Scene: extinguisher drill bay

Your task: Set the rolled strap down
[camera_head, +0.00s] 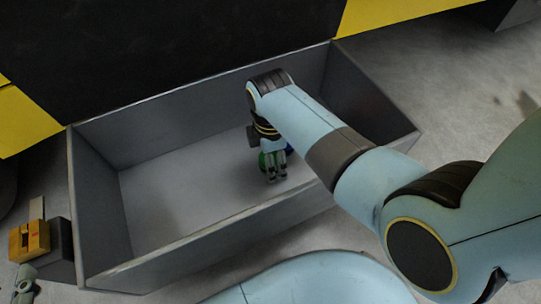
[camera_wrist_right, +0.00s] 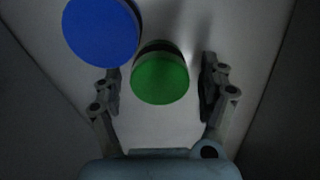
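My right gripper (camera_head: 275,178) points down inside a large grey open bin (camera_head: 100,255). In the right wrist view its two fingers (camera_wrist_right: 160,85) stand wide apart. A green round-topped thing (camera_wrist_right: 160,80) lies between them with a gap on each side; it shows partly in the head view (camera_head: 264,160). A blue round-topped thing (camera_wrist_right: 100,32) is beside the green one, mostly hidden behind the gripper in the head view (camera_head: 289,148). I cannot tell which, if either, is the rolled strap. Part of my left gripper (camera_head: 24,284) shows at the lower left; its fingers are unclear.
The bin's high walls surround the right gripper; its left floor is bare. A yellow block (camera_head: 30,240) is beside a dark grey box (camera_head: 60,250) left of the bin. A black panel with yellow corners (camera_head: 180,50) stands behind the bin. Concrete floor is open to the right.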

